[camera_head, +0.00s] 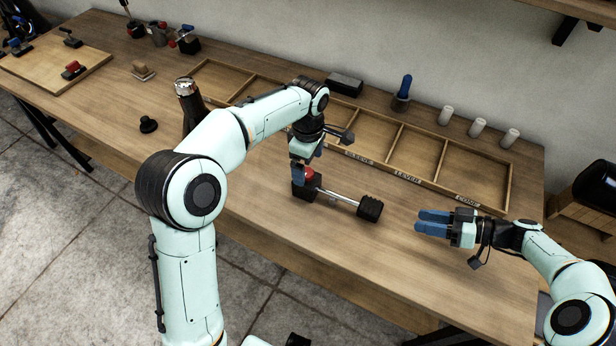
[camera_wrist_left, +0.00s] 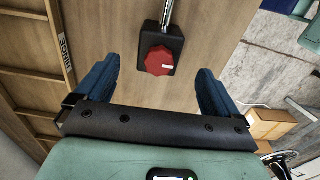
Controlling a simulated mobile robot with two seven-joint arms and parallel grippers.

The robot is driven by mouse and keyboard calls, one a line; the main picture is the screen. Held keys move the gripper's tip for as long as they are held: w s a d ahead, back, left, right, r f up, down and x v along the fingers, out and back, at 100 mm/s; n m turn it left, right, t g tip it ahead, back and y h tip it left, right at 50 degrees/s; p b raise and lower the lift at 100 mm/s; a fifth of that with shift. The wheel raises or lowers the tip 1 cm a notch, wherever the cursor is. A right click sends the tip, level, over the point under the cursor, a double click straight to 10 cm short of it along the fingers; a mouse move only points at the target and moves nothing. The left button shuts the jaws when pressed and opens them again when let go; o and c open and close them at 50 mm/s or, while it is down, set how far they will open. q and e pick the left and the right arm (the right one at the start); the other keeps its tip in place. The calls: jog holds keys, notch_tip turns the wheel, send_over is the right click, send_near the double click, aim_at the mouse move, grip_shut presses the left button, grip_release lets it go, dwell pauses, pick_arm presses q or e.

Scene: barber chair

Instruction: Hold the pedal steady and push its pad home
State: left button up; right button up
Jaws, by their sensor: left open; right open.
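The pedal lies on the wooden bench: a black block (camera_head: 304,193) with a red knob (camera_head: 309,173), a metal rod (camera_head: 338,197), and a ribbed black pad (camera_head: 370,208) at the rod's right end. I cannot tell whether the pad is fully seated on the rod. My left gripper (camera_head: 300,177) is open above the block and partly hides it. In the left wrist view, the red knob (camera_wrist_left: 159,60) and black block (camera_wrist_left: 174,44) lie between the spread blue fingers, apart from both. My right gripper (camera_head: 433,222) is open and empty, to the right of the pad.
A divided wooden tray (camera_head: 385,166) with labelled compartments runs behind the pedal. White cylinders (camera_head: 478,127) and a blue-handled tool (camera_head: 402,93) stand behind it. A dark bottle (camera_head: 188,100) stands left, near my left arm. The bench in front of the pad is clear.

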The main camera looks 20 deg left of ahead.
aim_at(308, 183)
pick_arm(q)
notch_tip(308, 183, down, 9)
jog(key=shift+f, duration=0.2)
dwell(0.3)
jog(key=c, duration=1.5)
jog(key=shift+c, duration=0.2)
pick_arm(e)
jog(key=o, duration=0.7)
jog(key=shift+a+r, duration=0.25)
jog(key=shift+r, duration=0.05)
pick_arm(q)
jog(key=shift+r, duration=0.1)
pick_arm(e)
jog(key=a+r+n+h, duration=0.3)
jog(key=r+n+h, duration=0.1)
jog(key=r+h, duration=0.1)
jog(key=shift+t, duration=0.3)
jog(key=x, duration=1.2)
jog(key=shift+s+a, duration=0.1)
jog(key=shift+s, duration=0.2)
